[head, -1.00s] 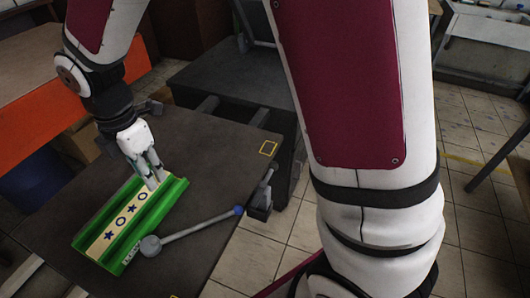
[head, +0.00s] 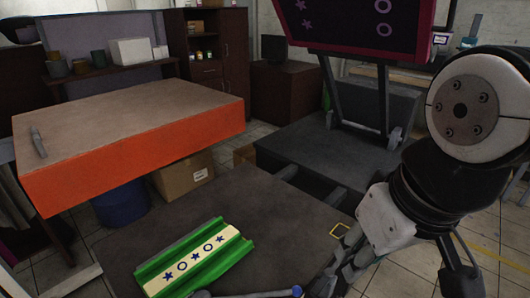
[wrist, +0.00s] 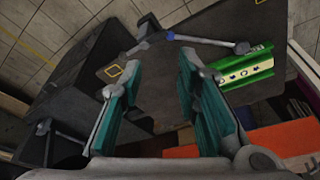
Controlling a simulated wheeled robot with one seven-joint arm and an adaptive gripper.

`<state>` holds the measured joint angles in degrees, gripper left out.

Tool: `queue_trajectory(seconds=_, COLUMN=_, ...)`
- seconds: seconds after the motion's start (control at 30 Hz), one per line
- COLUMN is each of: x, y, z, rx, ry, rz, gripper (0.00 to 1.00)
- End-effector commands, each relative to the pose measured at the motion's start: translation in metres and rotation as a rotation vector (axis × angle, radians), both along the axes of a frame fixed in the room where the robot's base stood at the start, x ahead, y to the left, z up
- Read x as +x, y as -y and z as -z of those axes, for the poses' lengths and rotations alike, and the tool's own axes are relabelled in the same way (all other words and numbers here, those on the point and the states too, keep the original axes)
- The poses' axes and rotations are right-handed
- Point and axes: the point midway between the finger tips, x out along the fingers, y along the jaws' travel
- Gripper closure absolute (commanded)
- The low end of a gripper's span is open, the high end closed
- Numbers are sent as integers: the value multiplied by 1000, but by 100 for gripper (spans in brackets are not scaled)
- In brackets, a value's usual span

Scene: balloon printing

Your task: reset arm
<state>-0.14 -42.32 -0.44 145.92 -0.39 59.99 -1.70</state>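My gripper (wrist: 160,110) is open and empty in the wrist view, with its teal finger pads well apart. In the head view my gripper (head: 340,270) is at the lower right, to the right of the green tray and apart from it, partly cut by the bottom edge. The green tray (head: 232,250) lies on the dark table and holds a cream strip (head: 190,265) with blue stars and circles. The tray also shows in the wrist view (wrist: 262,58) at the upper right.
The dark table (head: 270,212) has a yellow square mark (head: 340,229) near its right edge. A lever with a blue tip (head: 297,291) lies at the bottom. An orange-sided table (head: 140,153) stands at left, a cardboard box (head: 183,176) under it. A dark panel (head: 360,22) stands behind.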

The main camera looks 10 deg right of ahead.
Motion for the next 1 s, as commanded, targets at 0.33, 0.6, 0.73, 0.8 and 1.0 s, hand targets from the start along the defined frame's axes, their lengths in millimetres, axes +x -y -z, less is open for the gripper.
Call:
queue_trajectory(seconds=0.33, x=-4, y=1, z=0, rx=13, ry=5, rz=34, gripper=70)
queue_trajectory(seconds=0.6, x=-6, y=1, z=-30, rx=8, ry=52, rz=29, gripper=70)
queue_trajectory(seconds=0.73, x=-5, y=1, z=-43, rx=4, ry=78, rz=28, gripper=70)
queue_trajectory(seconds=0.8, x=-4, y=1, z=-42, rx=4, ry=81, rz=28, gripper=70)
queue_trajectory(seconds=1.0, x=-3, y=1, z=-40, rx=4, ry=79, rz=28, gripper=70)
